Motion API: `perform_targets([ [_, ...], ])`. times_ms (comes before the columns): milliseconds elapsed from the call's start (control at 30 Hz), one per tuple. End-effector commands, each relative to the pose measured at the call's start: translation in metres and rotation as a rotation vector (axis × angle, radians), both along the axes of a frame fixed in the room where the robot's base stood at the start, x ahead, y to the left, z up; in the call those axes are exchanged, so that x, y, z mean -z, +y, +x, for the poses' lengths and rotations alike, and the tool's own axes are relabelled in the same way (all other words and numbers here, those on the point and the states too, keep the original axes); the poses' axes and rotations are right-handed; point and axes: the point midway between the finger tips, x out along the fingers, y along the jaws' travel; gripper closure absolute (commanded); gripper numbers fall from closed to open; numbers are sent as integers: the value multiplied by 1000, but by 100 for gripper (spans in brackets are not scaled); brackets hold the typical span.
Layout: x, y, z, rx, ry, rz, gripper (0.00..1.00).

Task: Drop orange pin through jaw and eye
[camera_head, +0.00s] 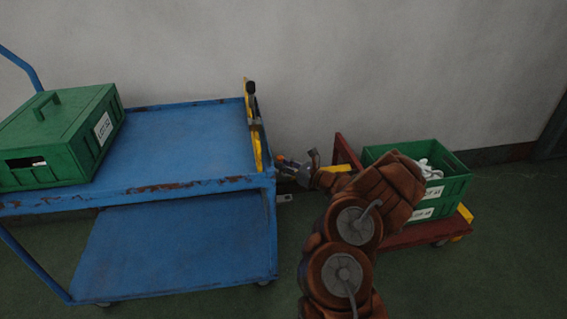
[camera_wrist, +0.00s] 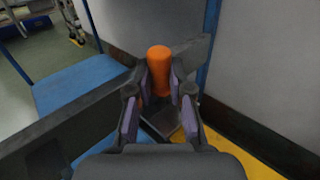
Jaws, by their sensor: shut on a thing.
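The orange pin (camera_wrist: 159,58) stands upright in the wrist view, its rounded top showing above my fingertips. My gripper (camera_wrist: 160,88) is shut on it, with a purple-padded finger on each side. The pin's lower end is hidden by the fingers. A dark grey bar (camera_wrist: 55,128) runs in from the left, and a dark plate (camera_wrist: 190,52) shows behind the pin. I cannot tell which is the jaw or the eye, or whether the pin is inside either. In the head view my gripper (camera_head: 284,162) is at the blue cart's right end, beside a yellow upright part (camera_head: 256,146).
The blue cart (camera_head: 185,145) carries a lidded green box (camera_head: 70,140) at left. A red trolley (camera_head: 405,237) with a green crate (camera_head: 456,186) of white items stands at right, partly behind my arm. A grey wall is behind. In the wrist view, a yellow surface (camera_wrist: 238,152) lies right of my fingers.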

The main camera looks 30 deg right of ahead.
Motion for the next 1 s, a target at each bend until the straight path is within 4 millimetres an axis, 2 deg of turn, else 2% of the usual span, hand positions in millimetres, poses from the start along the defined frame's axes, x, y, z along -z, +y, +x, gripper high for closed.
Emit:
perform_targets([
  [500, 18, -1, 0, 1, 0, -1, 100],
  [967, 21, -3, -1, 6, 1, -3, 100],
  [1000, 21, -3, -1, 6, 1, -3, 76],
])
